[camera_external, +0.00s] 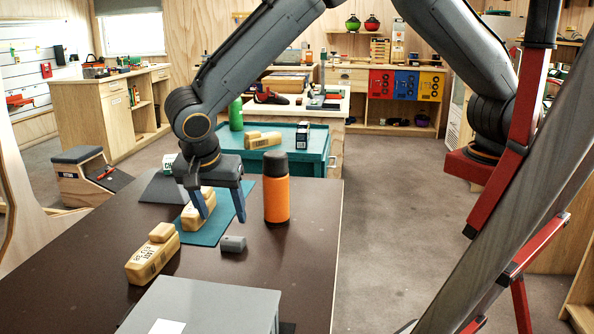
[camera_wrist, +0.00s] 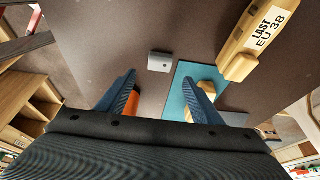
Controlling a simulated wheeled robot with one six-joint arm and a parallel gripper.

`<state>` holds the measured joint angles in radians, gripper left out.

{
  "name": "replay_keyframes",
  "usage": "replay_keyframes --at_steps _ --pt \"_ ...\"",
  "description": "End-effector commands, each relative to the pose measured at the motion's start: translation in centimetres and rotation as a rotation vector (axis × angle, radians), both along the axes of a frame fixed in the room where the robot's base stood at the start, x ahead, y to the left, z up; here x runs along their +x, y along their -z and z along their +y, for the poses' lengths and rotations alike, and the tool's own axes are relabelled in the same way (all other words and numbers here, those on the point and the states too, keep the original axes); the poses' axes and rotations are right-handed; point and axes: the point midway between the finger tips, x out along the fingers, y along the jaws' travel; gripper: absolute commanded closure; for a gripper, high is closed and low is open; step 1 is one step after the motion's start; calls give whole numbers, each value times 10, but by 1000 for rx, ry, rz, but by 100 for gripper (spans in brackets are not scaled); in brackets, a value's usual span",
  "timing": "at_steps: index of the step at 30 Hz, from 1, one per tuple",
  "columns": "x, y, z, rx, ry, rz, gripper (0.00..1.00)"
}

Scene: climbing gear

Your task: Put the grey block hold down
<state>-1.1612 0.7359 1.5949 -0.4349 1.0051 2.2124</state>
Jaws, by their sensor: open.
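The grey block hold (camera_external: 233,243) is a small grey piece lying on the dark brown table (camera_external: 110,220), just off the near edge of the teal mat (camera_external: 208,238). In the wrist view the grey block hold (camera_wrist: 161,61) lies ahead of the fingertips, with a gap between. My gripper (camera_external: 222,219) is open and empty above the table, fingers pointing down, over the mat area. In the wrist view my gripper (camera_wrist: 160,79) shows two spread blue fingers with nothing between them.
A black-capped orange bottle (camera_external: 277,201) stands close right of the gripper. One wooden shoe last (camera_external: 191,219) lies on the mat, partly behind a finger. Another last (camera_external: 152,262) lies front left. A grey box (camera_external: 205,303) fills the near edge. Bare table lies at left.

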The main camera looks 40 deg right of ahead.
Motion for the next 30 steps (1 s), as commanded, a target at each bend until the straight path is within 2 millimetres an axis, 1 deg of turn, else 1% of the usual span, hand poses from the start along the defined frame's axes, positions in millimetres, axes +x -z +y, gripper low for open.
replay_keyframes --at_steps 3,7,24,26,27,29,30 --pt "-4 -13 5 2 0 -1 40" --pt "-7 -22 7 1 0 0 40" --pt "-7 -24 7 1 0 1 40" --pt "-3 -24 5 4 -4 5 40" --pt "3 -23 2 9 -10 11 40" --pt "17 -24 -6 28 -34 26 40" --pt "30 -24 -14 44 -54 41 40"
